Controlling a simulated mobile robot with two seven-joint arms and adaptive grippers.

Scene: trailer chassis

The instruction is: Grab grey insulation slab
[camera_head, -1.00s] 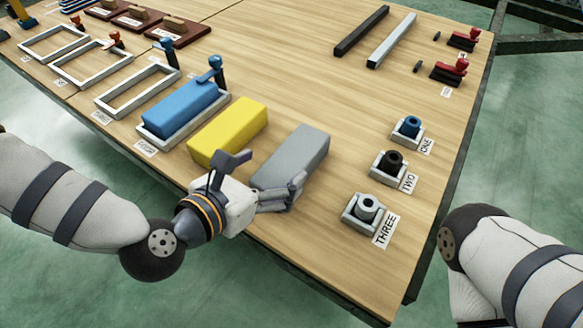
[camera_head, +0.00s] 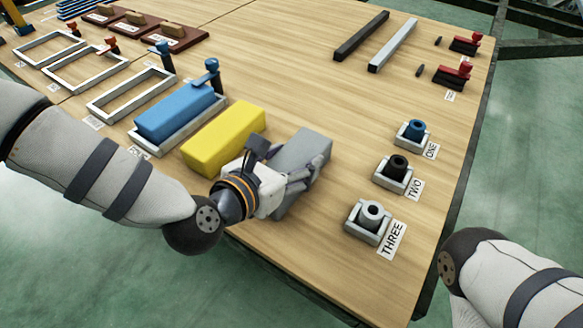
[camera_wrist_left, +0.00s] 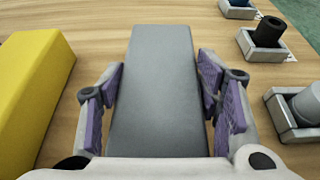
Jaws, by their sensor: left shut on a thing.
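The grey insulation slab (camera_head: 304,146) lies on the wooden table, to the right of the yellow slab (camera_head: 224,138). My left gripper (camera_head: 286,172) is over the near half of the grey slab and shut on it. In the left wrist view the grey slab (camera_wrist_left: 165,70) runs between the two purple-padded fingers, one along each long side. The gripper hides part of the slab's near end in the head view. My right arm shows at the lower right, but its gripper is out of view.
A blue slab (camera_head: 172,112) sits in a white frame left of the yellow slab. Small holders marked ONE (camera_head: 411,132), TWO (camera_head: 393,174) and THREE (camera_head: 368,222) stand to the right. Two long bars (camera_head: 392,45) lie behind. Open table lies between the grey slab and the bars.

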